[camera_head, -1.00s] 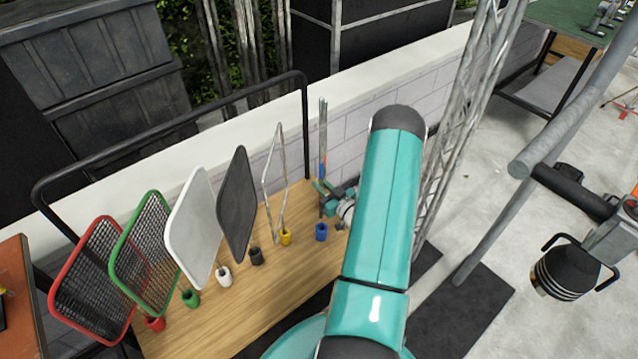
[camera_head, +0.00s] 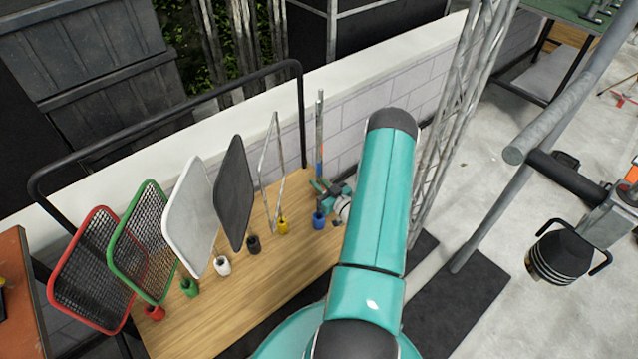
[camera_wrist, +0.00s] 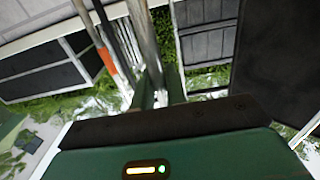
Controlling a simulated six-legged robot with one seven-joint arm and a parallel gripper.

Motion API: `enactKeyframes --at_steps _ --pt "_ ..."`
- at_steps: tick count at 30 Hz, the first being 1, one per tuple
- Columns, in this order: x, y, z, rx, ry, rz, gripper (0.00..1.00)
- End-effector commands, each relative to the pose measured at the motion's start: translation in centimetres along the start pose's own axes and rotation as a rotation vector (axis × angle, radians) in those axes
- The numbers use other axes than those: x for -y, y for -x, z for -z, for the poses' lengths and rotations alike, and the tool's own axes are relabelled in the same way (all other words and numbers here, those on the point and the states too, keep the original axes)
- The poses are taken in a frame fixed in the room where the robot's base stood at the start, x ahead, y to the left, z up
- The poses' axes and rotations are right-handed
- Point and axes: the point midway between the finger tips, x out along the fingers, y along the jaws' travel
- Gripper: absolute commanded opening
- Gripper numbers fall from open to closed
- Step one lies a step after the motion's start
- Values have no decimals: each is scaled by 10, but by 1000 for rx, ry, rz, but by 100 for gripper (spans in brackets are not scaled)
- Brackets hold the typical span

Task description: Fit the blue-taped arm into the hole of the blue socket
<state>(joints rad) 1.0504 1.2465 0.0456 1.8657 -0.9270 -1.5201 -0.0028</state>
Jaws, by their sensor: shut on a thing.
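The blue-taped arm (camera_head: 320,130) is a thin grey upright pole with an orange-red band and blue tape lower down. The blue socket (camera_head: 319,221) is a small blue cup on the wooden board, at the right end of the socket row. My gripper (camera_head: 324,189) is shut on the arm just above this socket. The arm stands nearly upright over the socket; whether its lower end is inside the hole is too small to tell. In the wrist view my gripper (camera_wrist: 161,97) shows its fingertips at a metal pole, with an orange-banded pole beside it.
A white wall (camera_head: 350,100) runs behind the board. A lattice truss (camera_head: 450,120) stands to the right.

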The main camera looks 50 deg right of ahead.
Motion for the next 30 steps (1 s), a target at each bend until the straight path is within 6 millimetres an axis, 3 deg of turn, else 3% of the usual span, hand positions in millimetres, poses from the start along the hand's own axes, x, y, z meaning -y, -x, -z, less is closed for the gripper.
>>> enactKeyframes --at_steps 30 --pt "0 1 -14 -2 0 53 0"
